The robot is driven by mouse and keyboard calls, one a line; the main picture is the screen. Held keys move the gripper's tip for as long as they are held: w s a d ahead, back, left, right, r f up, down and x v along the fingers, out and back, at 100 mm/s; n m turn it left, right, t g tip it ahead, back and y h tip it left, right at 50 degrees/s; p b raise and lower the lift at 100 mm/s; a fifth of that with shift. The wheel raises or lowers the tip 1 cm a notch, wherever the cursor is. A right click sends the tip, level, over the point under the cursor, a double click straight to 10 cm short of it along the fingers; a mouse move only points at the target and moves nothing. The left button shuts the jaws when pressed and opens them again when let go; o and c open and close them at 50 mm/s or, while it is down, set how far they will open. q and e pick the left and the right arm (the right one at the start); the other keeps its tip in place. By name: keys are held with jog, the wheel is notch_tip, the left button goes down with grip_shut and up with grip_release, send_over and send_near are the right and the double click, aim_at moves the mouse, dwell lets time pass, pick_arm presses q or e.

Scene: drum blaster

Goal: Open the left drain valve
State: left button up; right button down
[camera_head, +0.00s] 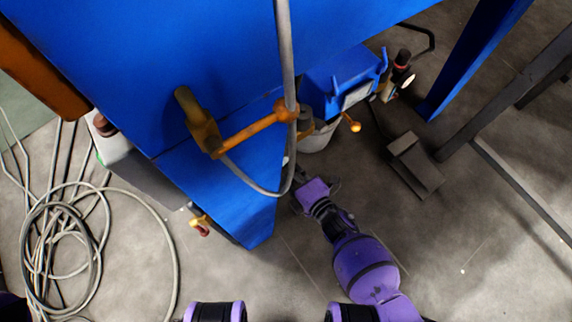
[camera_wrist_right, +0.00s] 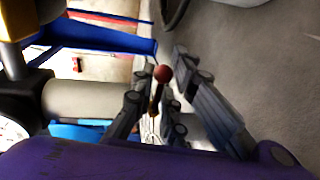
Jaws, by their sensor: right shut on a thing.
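In the head view, a small valve (camera_head: 200,225) with a yellow body and red end sits low at the left edge of the blue machine (camera_head: 220,60). My purple right arm reaches up from the bottom, and its gripper (camera_head: 296,186) is at the machine's lower edge, right of that valve. Its fingers are mostly hidden there. In the right wrist view, a red ball knob (camera_wrist_right: 162,73) on a thin brass-coloured stem lies between the fingers, which are shut on it. I cannot tell from the head view which valve this knob belongs to. My left gripper is not in view.
An orange lever (camera_head: 248,130) and a grey hose (camera_head: 287,60) hang close above the right gripper. A light bucket (camera_head: 318,138) stands behind it. Coiled cables (camera_head: 60,240) lie on the floor at left. A dark metal foot (camera_head: 415,165) stands at right.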

jog(key=shift+f, duration=0.15)
jog(key=a+f+m+y, duration=0.1)
jog(key=m, duration=0.4)
jog(key=s+a+f+m+y, duration=0.1)
jog(key=m, duration=0.4)
jog(key=a+f+m+y, duration=0.1)
jog(key=m, duration=0.3)
jog(key=shift+s+f+m+g+y, duration=0.15)
jog(key=shift+s+m+g+y, duration=0.15)
jog(key=shift+s+m+y, duration=0.1)
jog(key=shift+a, duration=0.25)
dwell(0.4)
jog(key=c, duration=1.9)
grip_release()
jog(key=shift+d, duration=0.2)
